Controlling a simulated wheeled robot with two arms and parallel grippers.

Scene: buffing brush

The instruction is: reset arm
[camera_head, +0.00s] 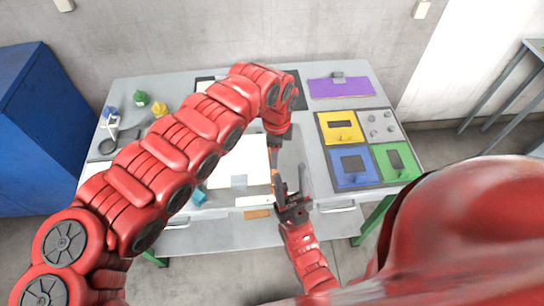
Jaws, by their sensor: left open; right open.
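My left arm (185,150) reaches in from the left across the table and bends down near its middle. My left gripper (275,152) points down there; its fingers are small and partly hidden, next to a narrow orange-brown patch I cannot identify. My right arm (308,258) comes up from the lower right. My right gripper (290,180) is open at the front of the table, just below the left one in the picture. I see nothing between its fingers. The two grippers are close together; I cannot tell whether they touch.
The grey table (312,185) holds a white board (235,165), partly behind my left arm. At right are a purple panel (340,88) and a panel with yellow (340,127), blue (340,180) and green (381,165) squares. Small green (141,97) and yellow (159,109) objects stand at left.

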